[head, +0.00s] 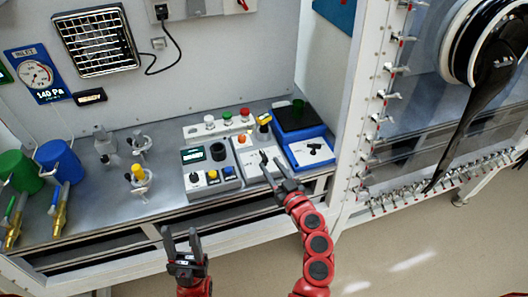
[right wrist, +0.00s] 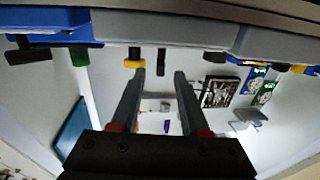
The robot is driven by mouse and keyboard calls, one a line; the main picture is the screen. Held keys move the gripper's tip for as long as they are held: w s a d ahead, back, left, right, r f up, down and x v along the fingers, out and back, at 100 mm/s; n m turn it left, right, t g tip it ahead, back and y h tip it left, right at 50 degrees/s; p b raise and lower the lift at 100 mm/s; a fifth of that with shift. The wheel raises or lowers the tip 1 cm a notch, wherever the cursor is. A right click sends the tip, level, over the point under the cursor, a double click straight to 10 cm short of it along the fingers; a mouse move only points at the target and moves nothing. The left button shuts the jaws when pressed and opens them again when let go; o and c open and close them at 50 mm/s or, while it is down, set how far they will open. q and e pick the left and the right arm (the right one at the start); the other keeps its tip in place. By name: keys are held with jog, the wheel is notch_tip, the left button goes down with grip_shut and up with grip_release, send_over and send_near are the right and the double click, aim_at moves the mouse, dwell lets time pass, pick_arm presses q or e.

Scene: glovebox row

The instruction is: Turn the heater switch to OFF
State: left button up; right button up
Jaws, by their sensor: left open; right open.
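A black lever (head: 264,158) stands on a white-topped switch box (head: 250,165) on the bench; I take it for the heater switch, but its label and the setting it points to are too small to read. My right gripper (head: 277,166) is open just in front of this lever, reaching over the box. In the right wrist view, the two fingers (right wrist: 159,75) are apart and a black stem (right wrist: 161,60) shows between and beyond their tips. I cannot tell whether they touch it. My left gripper (head: 180,232) is open and empty, in front of the bench edge.
Left of the switch box is a grey control box (head: 228,184) with knobs. Right of it is a blue device (head: 295,143) with a black top. Behind is a strip of coloured buttons (head: 195,132).

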aim_at(267, 161)
jog(key=shift+p+x, duration=0.5)
jog(key=shift+x, duration=2.25)
jog(key=shift+s, duration=0.1)
grip_shut()
